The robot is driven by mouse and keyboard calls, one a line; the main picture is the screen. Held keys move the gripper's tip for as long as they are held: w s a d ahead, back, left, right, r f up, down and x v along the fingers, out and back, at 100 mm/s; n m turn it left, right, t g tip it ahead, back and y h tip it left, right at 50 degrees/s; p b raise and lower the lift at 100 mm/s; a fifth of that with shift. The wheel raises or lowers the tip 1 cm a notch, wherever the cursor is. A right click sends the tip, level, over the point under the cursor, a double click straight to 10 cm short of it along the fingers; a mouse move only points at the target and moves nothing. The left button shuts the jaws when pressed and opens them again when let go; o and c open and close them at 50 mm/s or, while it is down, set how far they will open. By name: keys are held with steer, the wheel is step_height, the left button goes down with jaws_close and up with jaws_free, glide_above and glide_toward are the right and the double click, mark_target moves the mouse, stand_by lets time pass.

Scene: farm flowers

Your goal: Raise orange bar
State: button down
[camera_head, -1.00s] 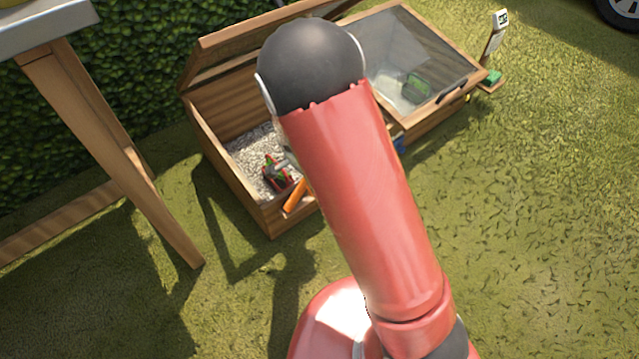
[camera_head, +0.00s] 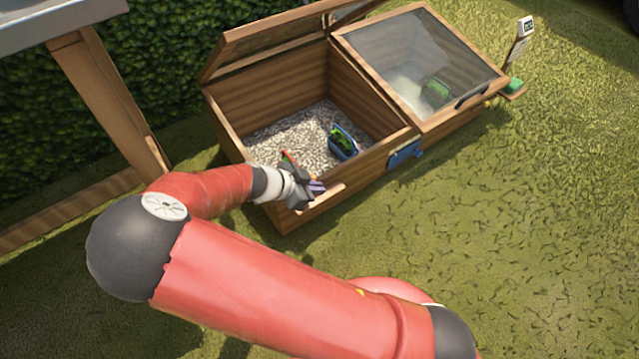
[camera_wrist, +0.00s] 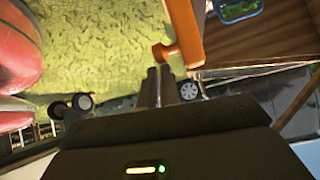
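In the wrist view an orange bar (camera_wrist: 187,30) runs down from the top, with a short rounded peg at its lower end pointing left. The two dark fingers of my gripper (camera_wrist: 157,70) are close together just below that peg, with nothing visible between them. I cannot tell whether they touch the peg. In the head view my gripper (camera_head: 303,190) is at the front wall of the open wooden cold frame (camera_head: 262,92), near its left corner. The orange bar cannot be made out there, with the gripper over that spot.
A blue planter with green plants (camera_head: 341,145) stands on the gravel (camera_head: 300,130) inside. A glazed lid (camera_head: 415,60) covers the right compartment. A blue piece (camera_head: 404,154) is on the front wall. A wooden table (camera_head: 105,90) stands left. Grass on the right is clear.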

steer(key=shift+s+a+f+t+h, duration=0.3)
steer(key=shift+s+a+t+h, duration=0.1)
steer(key=shift+a+h, duration=0.15)
steer(key=shift+w+r, duration=0.1)
steer(key=shift+r, duration=0.05)
steer(key=shift+w+r+p, duration=0.1)
steer(key=shift+r+p, duration=0.55)
steer(key=shift+r, duration=0.2)
steer(key=shift+d, duration=0.1)
